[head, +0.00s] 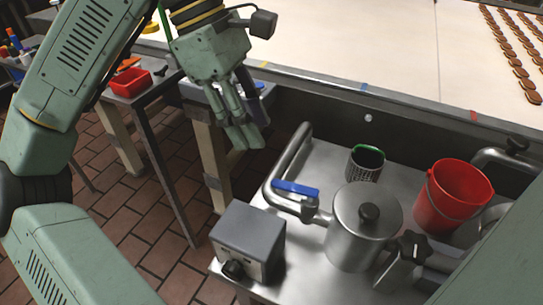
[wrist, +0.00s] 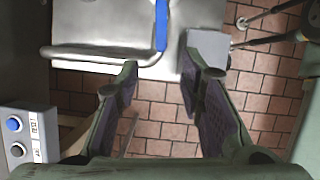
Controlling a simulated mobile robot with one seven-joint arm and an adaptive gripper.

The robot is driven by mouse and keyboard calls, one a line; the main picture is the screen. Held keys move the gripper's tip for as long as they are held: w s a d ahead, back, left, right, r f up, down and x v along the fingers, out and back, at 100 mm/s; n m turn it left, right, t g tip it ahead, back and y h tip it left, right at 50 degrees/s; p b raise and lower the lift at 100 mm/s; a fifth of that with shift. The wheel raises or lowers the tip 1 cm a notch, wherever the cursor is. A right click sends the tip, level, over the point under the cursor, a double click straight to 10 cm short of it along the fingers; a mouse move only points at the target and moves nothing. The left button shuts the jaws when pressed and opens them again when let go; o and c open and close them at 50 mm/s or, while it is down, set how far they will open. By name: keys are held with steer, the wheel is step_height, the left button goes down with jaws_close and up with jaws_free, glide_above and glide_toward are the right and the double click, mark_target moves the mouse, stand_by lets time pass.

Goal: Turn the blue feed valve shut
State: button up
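The blue feed valve handle (head: 296,188) is a flat blue lever on the metal pipe beside the lidded steel pot (head: 364,228). In the head view it lies roughly along the pipe's run into the pot. In the wrist view the blue lever (wrist: 162,25) shows at the top, above the gap between my fingers. My gripper (head: 248,138) hangs to the upper left of the valve, apart from it. In the wrist view my gripper (wrist: 162,75) has its two fingers spread wide with nothing between them.
A grey box with a dark knob (head: 248,240) stands just left of the pot. A red bucket (head: 452,195) and a dark perforated cup (head: 366,163) stand on the steel table (head: 318,158). The bent pipe (head: 292,150) rises near the valve. A button panel (wrist: 28,137) is at lower left in the wrist view.

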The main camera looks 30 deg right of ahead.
mark_target(283, 184)
steer(key=p+x, duration=0.1)
steer(key=x, duration=0.9)
steer(key=shift+s, duration=0.15)
jaws_close()
